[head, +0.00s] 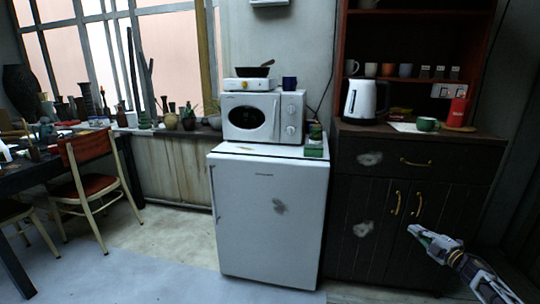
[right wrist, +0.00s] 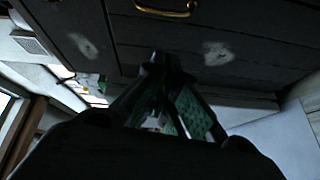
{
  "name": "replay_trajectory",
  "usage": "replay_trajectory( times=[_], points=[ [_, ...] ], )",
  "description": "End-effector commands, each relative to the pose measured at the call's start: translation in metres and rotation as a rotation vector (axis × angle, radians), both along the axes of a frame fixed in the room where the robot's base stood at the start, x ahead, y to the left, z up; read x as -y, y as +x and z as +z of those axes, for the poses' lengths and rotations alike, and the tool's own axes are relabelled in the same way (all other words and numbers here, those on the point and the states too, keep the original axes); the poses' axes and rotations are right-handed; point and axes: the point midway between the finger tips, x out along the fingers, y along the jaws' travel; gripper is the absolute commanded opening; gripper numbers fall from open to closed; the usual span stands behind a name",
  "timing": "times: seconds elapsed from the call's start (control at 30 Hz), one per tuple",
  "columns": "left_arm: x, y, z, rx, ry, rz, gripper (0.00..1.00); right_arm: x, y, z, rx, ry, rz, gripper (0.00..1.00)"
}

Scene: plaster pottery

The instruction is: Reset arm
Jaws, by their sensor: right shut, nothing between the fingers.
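My right gripper (head: 418,234) shows at the lower right of the head view, in front of the dark cabinet (head: 372,235). It is shut and holds nothing. In the right wrist view its dark fingers (right wrist: 162,62) come together near the middle, with green pads along their inner sides. The cabinet front (right wrist: 150,38) and a brass handle (right wrist: 165,9) lie beyond the fingers there. My left gripper is not in either view.
A white fridge (head: 265,220) with a microwave (head: 262,118) on top stands left of the cabinet. A chair (head: 92,180) stands by a table at left. The floor between is clear.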

Motion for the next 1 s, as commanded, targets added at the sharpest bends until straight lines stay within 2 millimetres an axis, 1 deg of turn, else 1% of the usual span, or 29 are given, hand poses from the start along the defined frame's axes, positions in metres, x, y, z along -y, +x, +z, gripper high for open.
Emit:
replay_trajectory(
  times=[0.03,0.23,0.47,0.6,0.77,1.0],
  points=[
    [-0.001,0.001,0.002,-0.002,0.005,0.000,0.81,-0.014,0.002,-0.009,-0.009,0.019,-0.011,0.00],
    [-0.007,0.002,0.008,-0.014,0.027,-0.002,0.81,-0.058,0.005,-0.036,-0.050,0.099,-0.083,0.00],
    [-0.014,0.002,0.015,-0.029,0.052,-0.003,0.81,-0.106,-0.003,-0.066,-0.113,0.202,-0.169,0.00],
    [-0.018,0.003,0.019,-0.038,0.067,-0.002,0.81,-0.134,-0.014,-0.084,-0.161,0.265,-0.225,0.00],
    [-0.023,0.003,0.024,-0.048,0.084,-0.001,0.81,-0.164,-0.031,-0.102,-0.222,0.339,-0.292,0.00],
    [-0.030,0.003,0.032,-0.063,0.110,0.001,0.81,-0.206,-0.065,-0.125,-0.330,0.452,-0.394,0.00]
  ],
)
